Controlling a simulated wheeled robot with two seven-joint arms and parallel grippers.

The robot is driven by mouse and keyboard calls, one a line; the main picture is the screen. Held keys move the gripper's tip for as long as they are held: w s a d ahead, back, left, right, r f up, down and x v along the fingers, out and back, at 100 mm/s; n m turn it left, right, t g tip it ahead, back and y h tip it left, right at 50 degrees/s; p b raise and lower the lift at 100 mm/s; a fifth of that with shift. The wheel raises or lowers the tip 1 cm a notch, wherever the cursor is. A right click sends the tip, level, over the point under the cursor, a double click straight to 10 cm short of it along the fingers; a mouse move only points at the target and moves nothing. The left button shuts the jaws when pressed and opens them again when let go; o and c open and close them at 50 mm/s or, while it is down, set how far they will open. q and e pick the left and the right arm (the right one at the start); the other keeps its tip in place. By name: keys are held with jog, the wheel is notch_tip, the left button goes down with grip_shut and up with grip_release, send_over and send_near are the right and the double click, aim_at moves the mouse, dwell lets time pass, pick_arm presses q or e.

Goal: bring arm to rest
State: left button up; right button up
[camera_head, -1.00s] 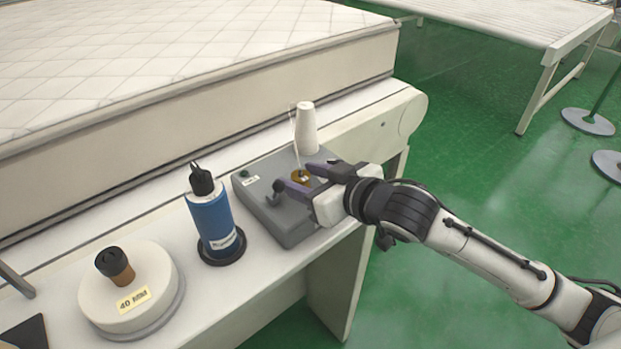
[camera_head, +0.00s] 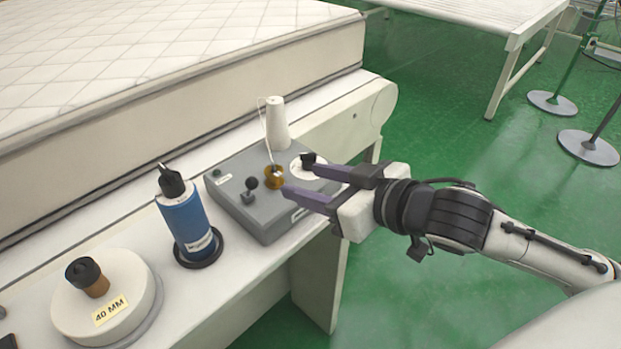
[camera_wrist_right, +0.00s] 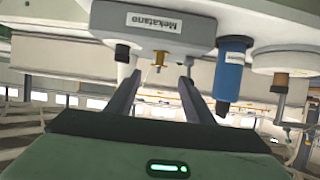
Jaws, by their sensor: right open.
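My right gripper (camera_head: 300,180) comes in from the right in the head view. Its two dark fingers are apart with nothing between them, in front of and over the near right edge of the grey control box (camera_head: 262,222). The box carries a small black joystick, a brass knob (camera_head: 274,177) and a white dial with a black knob. In the right wrist view, which looks upside down, the open fingers (camera_wrist_right: 157,88) point toward the box (camera_wrist_right: 153,30). My left gripper does not show.
A blue bottle (camera_head: 187,225) stands left of the box. A round white weight marked 40 MM (camera_head: 75,318) is farther left. A white thread cone (camera_head: 277,125) stands behind the box. A mattress (camera_head: 170,50) lies beyond. Green floor (camera_head: 440,130) is open at right, before a slatted table (camera_head: 480,20).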

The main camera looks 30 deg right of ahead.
jog(key=s+d+f+m+g+h, duration=0.3)
jog(key=s+f+g, duration=0.6)
jog(key=s+f, duration=1.3)
jog(key=w+a+f+t, duration=0.2)
jog(key=f, duration=0.4)
jog(key=w+a+f+n+t, duration=0.1)
jog(key=w+a+f+t, duration=0.1)
jog(key=f, duration=0.5)
jog(key=shift+w+a+t+y, duration=0.4)
jog(key=shift+w+a, duration=0.15)
jog(key=shift+a, duration=0.25)
